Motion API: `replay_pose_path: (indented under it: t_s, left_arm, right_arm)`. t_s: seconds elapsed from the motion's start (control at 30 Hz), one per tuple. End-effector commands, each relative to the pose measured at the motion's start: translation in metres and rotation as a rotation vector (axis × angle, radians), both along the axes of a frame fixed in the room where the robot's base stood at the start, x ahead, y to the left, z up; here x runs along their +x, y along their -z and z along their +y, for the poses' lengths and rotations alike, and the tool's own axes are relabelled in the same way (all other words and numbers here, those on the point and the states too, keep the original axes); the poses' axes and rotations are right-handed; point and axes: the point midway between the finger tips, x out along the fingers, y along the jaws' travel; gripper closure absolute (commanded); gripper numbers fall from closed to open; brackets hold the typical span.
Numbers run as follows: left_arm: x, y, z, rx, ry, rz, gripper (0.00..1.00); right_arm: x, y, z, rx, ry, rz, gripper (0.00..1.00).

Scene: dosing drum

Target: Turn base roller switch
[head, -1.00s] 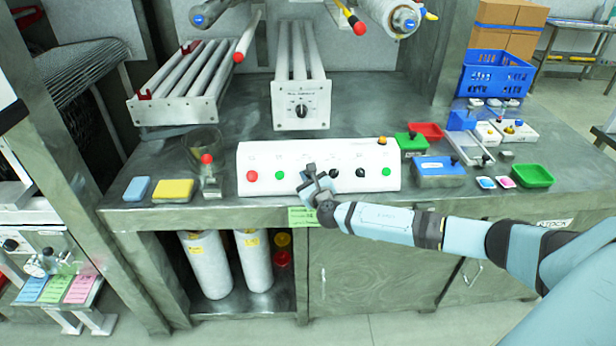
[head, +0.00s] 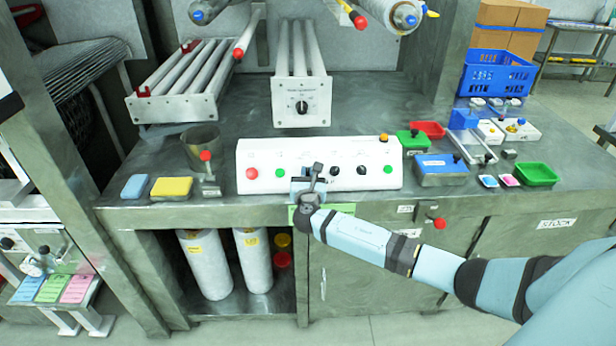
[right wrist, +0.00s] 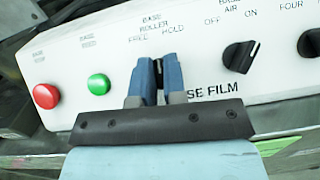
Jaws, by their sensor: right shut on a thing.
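The white control box (head: 225,160) stands along the front of the bench. In the right wrist view its front panel (right wrist: 200,60) carries the label BASE ROLLER with FREE and HOLD. My right gripper (head: 312,172) is at this panel, between the green button and the black knobs. In the right wrist view the blue fingers of my right gripper (right wrist: 158,72) are closed around the base roller switch (right wrist: 159,82), a dark knob just below the label. The fingers hide most of it, so I cannot tell which way it points. My left gripper is not in view.
A red button (right wrist: 46,96) and a green button (right wrist: 98,84) sit left of the fingers. The black BASE AIR knob (right wrist: 240,56) is to the right. A yellow block (head: 171,187) and a blue tray (head: 440,170) flank the box.

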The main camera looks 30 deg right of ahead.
Motion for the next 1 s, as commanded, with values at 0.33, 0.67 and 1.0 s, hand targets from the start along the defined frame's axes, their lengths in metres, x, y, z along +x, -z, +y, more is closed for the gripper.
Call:
replay_pose_path:
  t_s: [0.33,0.67,1.0]
  left_arm:
    - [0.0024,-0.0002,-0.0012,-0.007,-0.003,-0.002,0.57]
    - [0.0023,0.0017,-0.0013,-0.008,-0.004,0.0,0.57]
    - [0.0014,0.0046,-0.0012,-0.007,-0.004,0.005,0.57]
  right_arm:
    - [0.0009,0.0006,0.002,0.201,0.164,-0.121,1.0]
    - [0.0013,-0.0003,0.0016,0.305,0.252,-0.187,1.0]
    - [0.0014,-0.0008,0.0013,0.332,0.273,-0.204,1.0]
